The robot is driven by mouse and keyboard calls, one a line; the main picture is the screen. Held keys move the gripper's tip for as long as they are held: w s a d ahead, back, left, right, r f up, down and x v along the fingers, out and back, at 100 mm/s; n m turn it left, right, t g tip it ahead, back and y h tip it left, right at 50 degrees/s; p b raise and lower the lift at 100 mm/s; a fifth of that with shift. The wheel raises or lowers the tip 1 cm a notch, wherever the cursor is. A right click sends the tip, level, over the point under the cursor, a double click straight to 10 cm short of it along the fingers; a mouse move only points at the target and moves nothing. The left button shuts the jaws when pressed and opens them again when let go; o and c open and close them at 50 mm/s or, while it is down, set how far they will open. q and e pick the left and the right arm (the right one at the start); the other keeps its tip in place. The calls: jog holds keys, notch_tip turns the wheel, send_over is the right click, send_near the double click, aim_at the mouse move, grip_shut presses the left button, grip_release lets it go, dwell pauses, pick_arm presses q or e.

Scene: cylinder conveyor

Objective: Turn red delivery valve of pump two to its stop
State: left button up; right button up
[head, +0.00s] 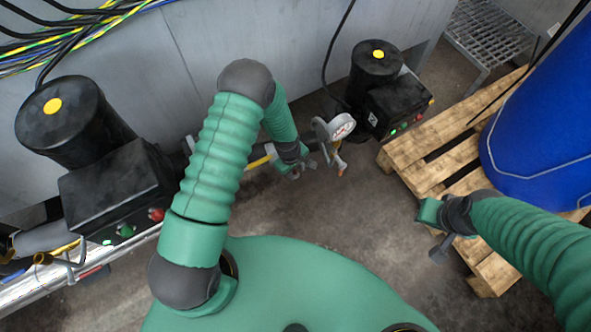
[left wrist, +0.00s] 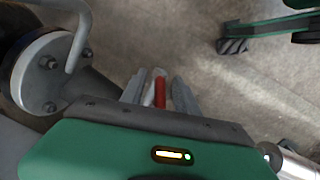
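A red valve handle (left wrist: 160,92) shows in the left wrist view, between the two grey fingers of my left gripper (left wrist: 160,95). The fingers are apart, with a gap beside the handle; I cannot tell whether either touches it. I cannot make out the red handle there.
A black pump with a yellow cap (head: 375,62) stands behind the gauge, another (head: 70,120) at left. A wooden pallet (head: 425,165) bears a blue drum (head: 540,125) at right. A bolted flange (left wrist: 42,75) and bent grey rod (left wrist: 78,40) are close to my left gripper.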

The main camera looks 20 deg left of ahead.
pick_arm(q)
jog(key=shift+a+r, duration=0.1)
jog(key=shift+r, duration=0.25)
notch_tip(320, 180, up, 4)
jog(key=shift+f+p, duration=0.15)
jog(key=shift+p, duration=0.95)
jog(key=s+d+p, duration=0.1)
jog(key=s+d, duration=0.2)
jog(key=s, duration=0.4)
jog(key=s+d+p, duration=0.1)
jog(key=s+d, duration=0.1)
jog(key=s, duration=0.6)
jog(key=shift+d+r, duration=0.25)
jog(key=shift+d, duration=0.15)
